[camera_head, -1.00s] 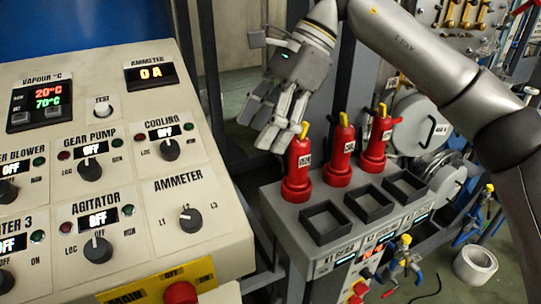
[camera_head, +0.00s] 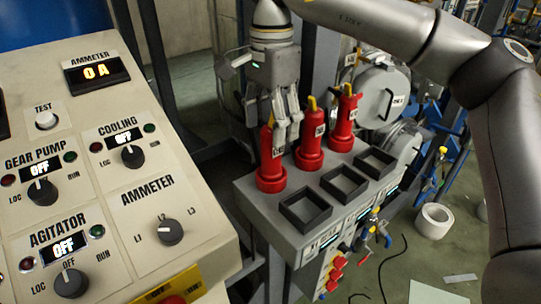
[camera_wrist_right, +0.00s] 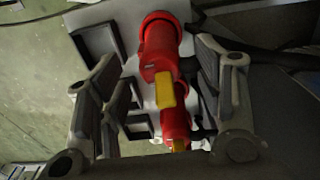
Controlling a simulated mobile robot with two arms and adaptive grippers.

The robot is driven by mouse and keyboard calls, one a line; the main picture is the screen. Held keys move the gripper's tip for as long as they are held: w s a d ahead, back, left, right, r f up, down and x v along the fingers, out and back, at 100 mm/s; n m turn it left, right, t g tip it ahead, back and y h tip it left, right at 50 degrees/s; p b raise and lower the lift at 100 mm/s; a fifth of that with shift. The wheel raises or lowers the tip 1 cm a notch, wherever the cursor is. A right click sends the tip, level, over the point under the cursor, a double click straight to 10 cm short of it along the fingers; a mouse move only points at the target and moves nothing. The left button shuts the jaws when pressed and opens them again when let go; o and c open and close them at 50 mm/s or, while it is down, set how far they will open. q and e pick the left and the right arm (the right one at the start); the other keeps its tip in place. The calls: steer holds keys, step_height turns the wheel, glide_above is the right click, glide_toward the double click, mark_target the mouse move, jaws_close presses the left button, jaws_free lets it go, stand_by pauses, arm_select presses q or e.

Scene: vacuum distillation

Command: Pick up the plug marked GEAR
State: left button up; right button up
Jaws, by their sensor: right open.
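Three red plugs with yellow tips stand upright in a row on a grey socket box. The leftmost plug (camera_head: 271,178) has my right gripper (camera_head: 276,138) reaching down around its upper part; the middle plug (camera_head: 311,148) and the right plug (camera_head: 343,124) stand clear. Their small white labels are too small to read surely, so I cannot tell which says GEAR. In the right wrist view, a red plug (camera_wrist_right: 158,45) with its yellow part lies between the spread fingers of my right gripper (camera_wrist_right: 155,70), which is open. My left gripper is not in view.
The grey box (camera_head: 262,220) has empty square black-rimmed sockets (camera_head: 305,208) in front of the plugs. A sloped control panel (camera_head: 100,185) with knobs and displays fills the left. Round metal equipment (camera_head: 385,100) stands behind at right, and a white tape roll (camera_head: 433,220) lies on the floor.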

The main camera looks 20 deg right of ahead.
mark_target(271, 138)
steer(key=shift+d+f+p, duration=0.1)
steer(key=shift+f+p, duration=0.4)
steer(key=shift+f, duration=1.4)
jaws_close()
